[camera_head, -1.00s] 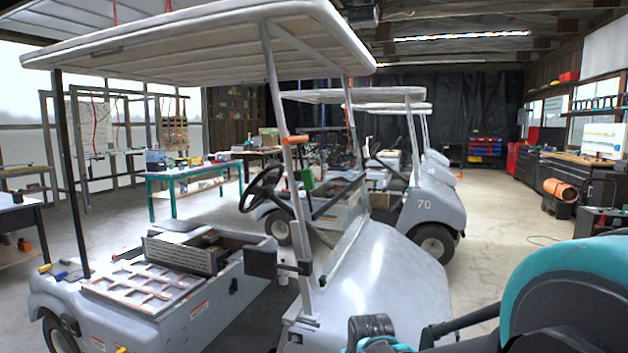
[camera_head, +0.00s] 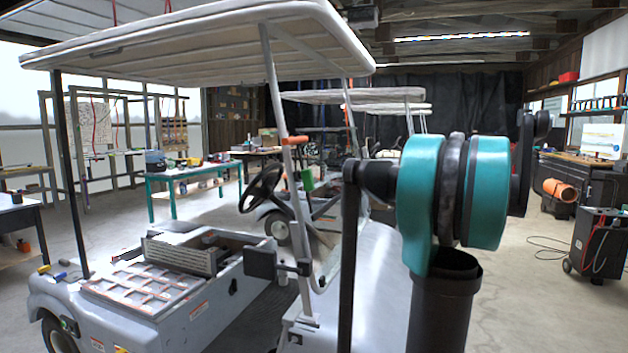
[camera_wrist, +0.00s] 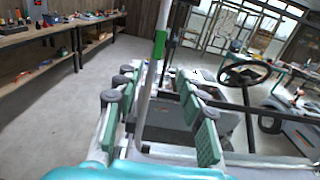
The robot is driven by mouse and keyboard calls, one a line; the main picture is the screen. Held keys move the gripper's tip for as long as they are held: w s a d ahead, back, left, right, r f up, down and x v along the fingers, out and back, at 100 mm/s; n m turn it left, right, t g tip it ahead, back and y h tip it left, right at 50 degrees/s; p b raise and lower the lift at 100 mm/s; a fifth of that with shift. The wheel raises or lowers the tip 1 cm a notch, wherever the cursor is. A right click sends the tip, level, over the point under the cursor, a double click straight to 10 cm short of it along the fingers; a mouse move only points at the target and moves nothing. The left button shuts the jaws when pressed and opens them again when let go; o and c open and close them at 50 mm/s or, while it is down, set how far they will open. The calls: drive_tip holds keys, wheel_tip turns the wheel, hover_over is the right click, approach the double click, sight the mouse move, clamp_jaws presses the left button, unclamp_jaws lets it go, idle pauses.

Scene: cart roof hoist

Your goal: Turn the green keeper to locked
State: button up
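The green keeper (camera_head: 308,179) is a small green block on the grey front roof post of the nearest cart, below an orange piece (camera_head: 296,140). In the wrist view a green piece (camera_wrist: 160,44), which looks like the keeper, shows high on an upright post, above centre. My gripper (camera_wrist: 158,82) is open and empty, with its green-padded fingers spread left and right. The post shows between the fingers, and the green piece lies beyond the fingertips. I cannot tell how far off it is. My gripper does not show in the head view. The keeper's locked or unlocked state is too small to tell.
The nearest cart has a white roof (camera_head: 190,45), a steering wheel (camera_head: 262,188) and a dark side mirror (camera_head: 261,263) near the post. A teal workbench (camera_head: 190,172) stands behind it. Open concrete floor (camera_head: 535,300) lies at the right.

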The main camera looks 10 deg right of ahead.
sight(312, 178)
drive_tip(key=x, duration=1.7)
drive_tip(key=shift+a, duration=0.15)
clamp_jaws()
